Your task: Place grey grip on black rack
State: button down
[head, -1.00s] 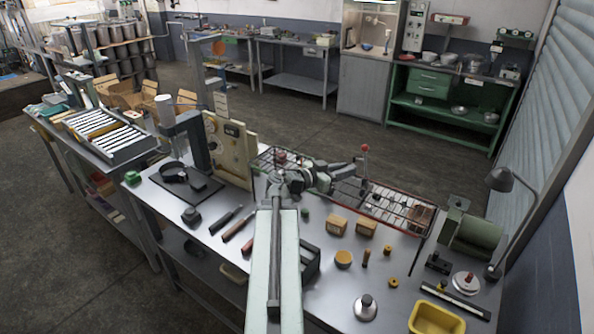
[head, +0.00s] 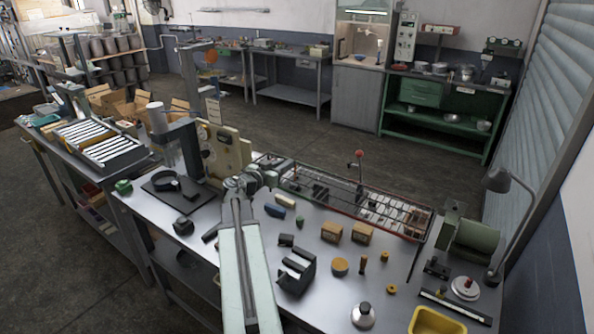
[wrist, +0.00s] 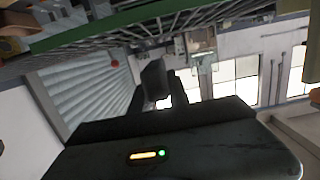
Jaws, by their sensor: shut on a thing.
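My gripper (head: 270,170) is at the back of the bench, beside the left end of the wire racks. In the wrist view its dark jaws (wrist: 166,88) are closed on a dark grey piece, probably the grey grip; its outline blends with the jaws. The black rack (head: 345,212) seems to be part of the long row of wire racks along the bench's back edge. Its borders with neighbouring racks are hard to tell. Dark pieces lie in the row's middle and lighter ones at its right. The wrist view shows a green rack rim (wrist: 130,32) across the top.
A beige panel machine (head: 228,155) stands close left of my gripper. A red-knobbed lever (head: 359,165) rises by the racks. Wooden blocks (head: 332,232), a black holder (head: 297,270) and a yellow bin (head: 437,321) are on the bench.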

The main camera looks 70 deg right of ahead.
send_over(297, 176)
jog(key=shift+w+a+f, duration=0.1)
jog(key=shift+f, duration=0.2)
notch_tip(297, 176, down, 4)
jog(key=b, duration=0.4)
jog(key=shift+r, duration=0.2)
jog(key=shift+f, duration=0.2)
jog(key=c, duration=1.3)
grip_release()
jog(key=shift+o, duration=0.2)
jog(key=shift+r, duration=0.15)
